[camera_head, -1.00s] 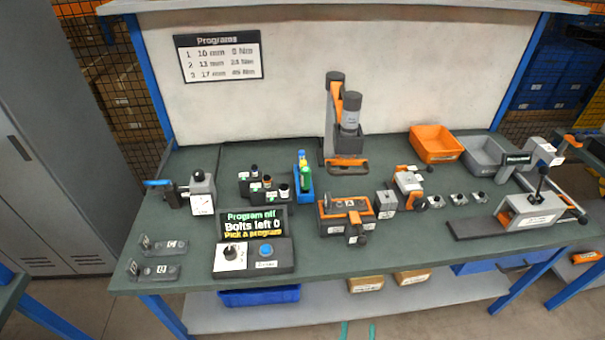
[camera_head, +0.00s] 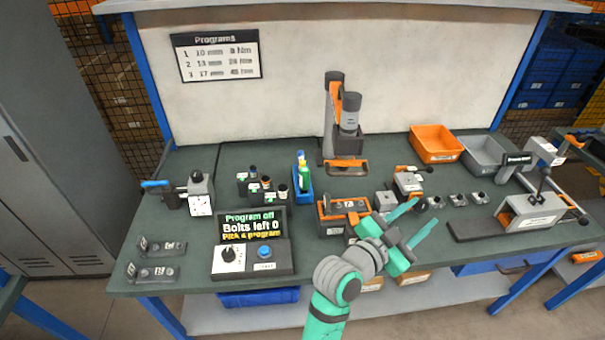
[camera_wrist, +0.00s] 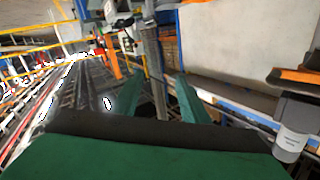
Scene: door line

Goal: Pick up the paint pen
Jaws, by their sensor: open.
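A blue tray (camera_head: 297,198) stands upright items near the middle of the bench. In it are a green pen-like item (camera_head: 304,178) and a blue one with a light top beside it. Which of them is the paint pen I cannot tell for sure. My gripper (camera_head: 426,211) is open and empty, above the bench's front part and well right of the tray. Its two teal fingers also show in the wrist view (camera_wrist: 158,90), with nothing between them. The wrist view does not clearly show the pen.
A control box (camera_head: 252,259) with a screen sits front left. A tall grey-and-orange stand (camera_head: 343,130) is behind. Orange (camera_head: 435,143) and grey bins (camera_head: 484,156) are back right.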

